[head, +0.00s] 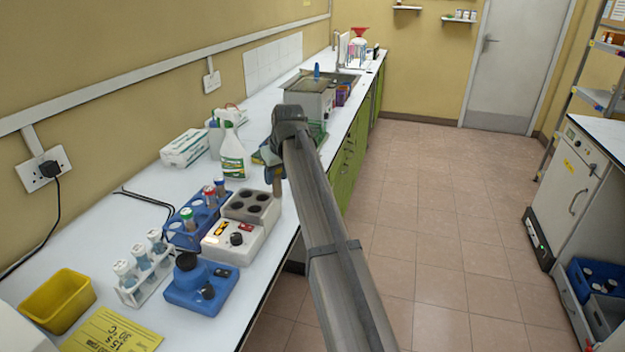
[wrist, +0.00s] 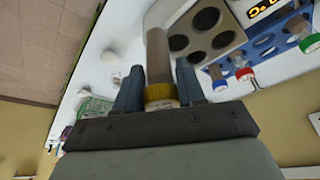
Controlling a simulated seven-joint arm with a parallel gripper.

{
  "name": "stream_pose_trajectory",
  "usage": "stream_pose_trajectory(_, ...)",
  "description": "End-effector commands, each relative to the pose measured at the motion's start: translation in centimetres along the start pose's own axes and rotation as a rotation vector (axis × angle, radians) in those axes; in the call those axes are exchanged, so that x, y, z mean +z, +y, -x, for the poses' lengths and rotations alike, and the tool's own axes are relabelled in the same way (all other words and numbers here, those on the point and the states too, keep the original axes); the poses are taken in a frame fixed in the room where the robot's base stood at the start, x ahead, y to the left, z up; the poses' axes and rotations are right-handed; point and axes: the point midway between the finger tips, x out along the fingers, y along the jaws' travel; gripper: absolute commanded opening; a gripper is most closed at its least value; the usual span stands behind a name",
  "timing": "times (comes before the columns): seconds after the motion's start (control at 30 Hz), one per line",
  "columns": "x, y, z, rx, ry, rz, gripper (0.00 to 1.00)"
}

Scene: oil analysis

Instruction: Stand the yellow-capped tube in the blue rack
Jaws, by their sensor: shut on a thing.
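My gripper (head: 272,160) is shut on the yellow-capped tube (head: 277,187) above the bench, just beyond the grey heating block. In the wrist view, the tube (wrist: 157,60) sits between the two fingers (wrist: 158,88), its yellow cap near the palm and its brownish body pointing away from it. In the head view the tube hangs roughly upright, cap hidden by the gripper. The blue rack (head: 177,238) stands on the bench to the left of the heating block and holds several tubes, one red-capped. The rack (wrist: 262,43) also shows in the wrist view, at upper right, apart from the held tube.
The heating block (head: 238,238) with brown wells stands between gripper and blue rack. A white rack (head: 133,292) of tubes and a blue mixer (head: 200,287) are nearer. A yellow bin (head: 58,300) is at near left.

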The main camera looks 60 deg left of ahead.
Motion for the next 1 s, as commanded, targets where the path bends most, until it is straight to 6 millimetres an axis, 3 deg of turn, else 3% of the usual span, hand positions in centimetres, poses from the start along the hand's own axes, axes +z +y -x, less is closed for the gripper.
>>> stream_pose_trajectory(0.3,-5.3,-8.9,-0.4,-0.049,0.000,0.120,0.04)
stream_pose_trajectory(0.6,-9.1,-17.2,-0.5,-0.090,0.000,0.223,0.04)
stream_pose_trajectory(0.8,-10.0,-19.9,-0.5,-0.103,0.000,0.256,0.04)
stream_pose_trajectory(1.0,-9.9,-20.5,-0.9,-0.106,-0.001,0.262,0.04)
